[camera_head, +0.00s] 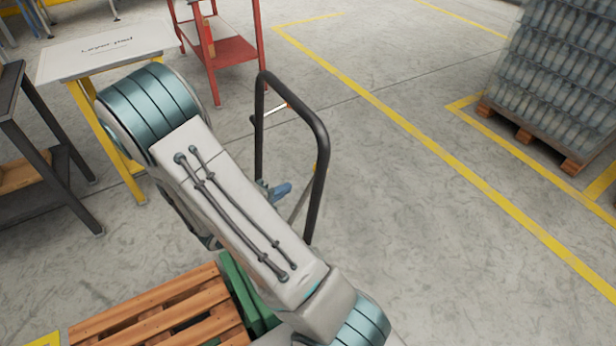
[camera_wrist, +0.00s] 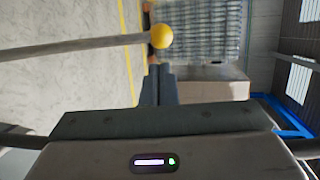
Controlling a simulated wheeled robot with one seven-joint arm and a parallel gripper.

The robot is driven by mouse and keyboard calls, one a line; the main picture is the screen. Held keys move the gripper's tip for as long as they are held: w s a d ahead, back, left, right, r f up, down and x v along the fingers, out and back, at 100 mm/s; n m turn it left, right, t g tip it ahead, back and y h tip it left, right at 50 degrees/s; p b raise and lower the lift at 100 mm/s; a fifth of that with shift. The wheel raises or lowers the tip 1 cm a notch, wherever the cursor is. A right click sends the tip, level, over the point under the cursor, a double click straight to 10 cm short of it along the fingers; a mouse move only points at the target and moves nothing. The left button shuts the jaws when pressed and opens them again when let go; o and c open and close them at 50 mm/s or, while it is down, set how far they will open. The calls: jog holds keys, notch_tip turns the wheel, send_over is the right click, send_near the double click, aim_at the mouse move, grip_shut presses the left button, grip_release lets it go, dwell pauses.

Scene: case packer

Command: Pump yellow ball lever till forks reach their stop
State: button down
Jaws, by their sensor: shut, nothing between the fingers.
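The yellow ball (camera_wrist: 162,36) sits at the end of a straight grey lever rod (camera_wrist: 75,48) in the wrist view. The rod comes in from the left edge of that view. My gripper (camera_wrist: 159,70) is shut and empty, its fingertips just below the ball in the picture; I cannot tell whether they touch it. In the head view my arm covers much of the middle, and the gripper and ball are hidden. A black hoop handle (camera_head: 318,140) stands behind my arm, with a blue part (camera_head: 281,189) low inside it. The forks cannot be made out.
A wooden pallet (camera_head: 150,318) with green parts (camera_head: 240,290) beside it lies at the bottom left. A white-topped table (camera_head: 75,58) and a dark bench (camera_head: 50,205) stand at left. A red stand (camera_head: 232,52) is behind. Wrapped bottles (camera_head: 560,70) are at right. Open floor lies between.

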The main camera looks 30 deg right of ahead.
jog(key=b+x, duration=0.1)
jog(key=x, duration=0.9)
jog(key=shift+w+d, duration=0.1)
jog(key=shift+d+f, duration=0.1)
